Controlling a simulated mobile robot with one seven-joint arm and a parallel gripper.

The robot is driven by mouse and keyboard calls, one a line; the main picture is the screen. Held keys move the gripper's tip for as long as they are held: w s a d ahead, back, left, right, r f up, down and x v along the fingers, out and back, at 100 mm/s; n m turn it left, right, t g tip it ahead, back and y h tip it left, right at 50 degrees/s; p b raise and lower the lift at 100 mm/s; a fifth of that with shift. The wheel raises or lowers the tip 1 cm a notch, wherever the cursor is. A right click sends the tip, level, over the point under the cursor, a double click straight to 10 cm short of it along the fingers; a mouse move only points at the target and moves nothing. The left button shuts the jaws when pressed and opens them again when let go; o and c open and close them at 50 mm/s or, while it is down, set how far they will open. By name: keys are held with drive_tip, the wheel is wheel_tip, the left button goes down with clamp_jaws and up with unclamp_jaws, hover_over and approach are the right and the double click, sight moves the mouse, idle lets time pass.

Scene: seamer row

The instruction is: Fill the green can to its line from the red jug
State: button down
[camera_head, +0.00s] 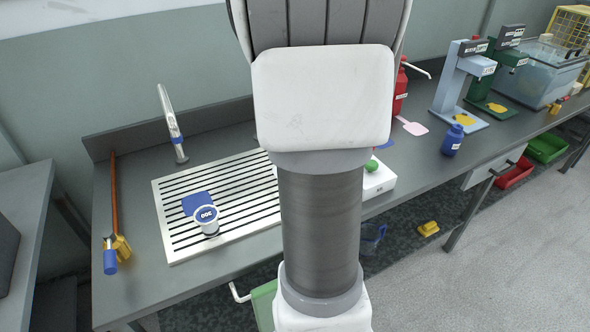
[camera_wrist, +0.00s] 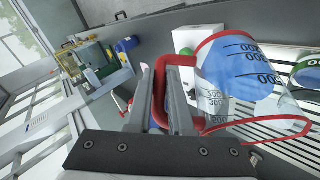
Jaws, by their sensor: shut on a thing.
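In the wrist view my gripper (camera_wrist: 165,82) is shut on the red handle of the clear red-rimmed jug (camera_wrist: 218,98). The jug is tilted in this view and has black graduations. Blue shows through its wall; I cannot tell whether this is liquid or something behind. A green-rimmed round thing (camera_wrist: 308,70), probably the green can, is cut off at the right edge, beside the jug's rim. Its fill line and inside cannot be made out. In the head view my arm hides the gripper, the jug and the green can.
In the head view, a slatted drain tray (camera_head: 172,246) carries a blue-and-white piece marked 300 (camera_head: 206,217). A tap (camera_head: 172,125) stands behind. A white box (camera_head: 378,181) with a green button, a red bottle (camera_head: 400,88) and a blue bottle (camera_head: 452,140) are to the right.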

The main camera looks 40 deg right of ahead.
drive_tip(key=shift+w+a+r+g+h, duration=0.5)
drive_tip(key=shift+a+g+h, duration=0.1)
drive_tip(key=shift+h, duration=0.1)
idle(2.7)
drive_tip(key=shift+w+a+r+n+g+h+p, duration=0.4)
drive_tip(key=shift+w+r+h, duration=0.1)
drive_tip(key=shift+r, duration=0.25)
idle(2.3)
drive_tip(key=shift+s+d+f+b, duration=0.15)
drive_tip(key=shift+f+b, duration=0.15)
drive_tip(key=s+d+f+t+y, duration=0.1)
drive_tip(key=s+d+f+m+t+y, duration=0.1)
drive_tip(key=f+y, duration=0.1)
drive_tip(key=shift+s+d, duration=0.15)
drive_tip(key=shift+s, duration=0.15)
drive_tip(key=shift+f+t, duration=0.2)
drive_tip(key=shift+t, duration=0.1)
drive_tip(key=s+d+f+m+t+y+p, duration=0.1)
drive_tip(key=s+d+f+t+y+p, duration=0.1)
drive_tip(key=f+p, duration=0.4)
drive_tip(key=shift+s+d+f+t+y+p, duration=0.15)
drive_tip(key=shift+s+d+t+y+p, duration=0.15)
drive_tip(key=shift+s+d+y+p, duration=0.35)
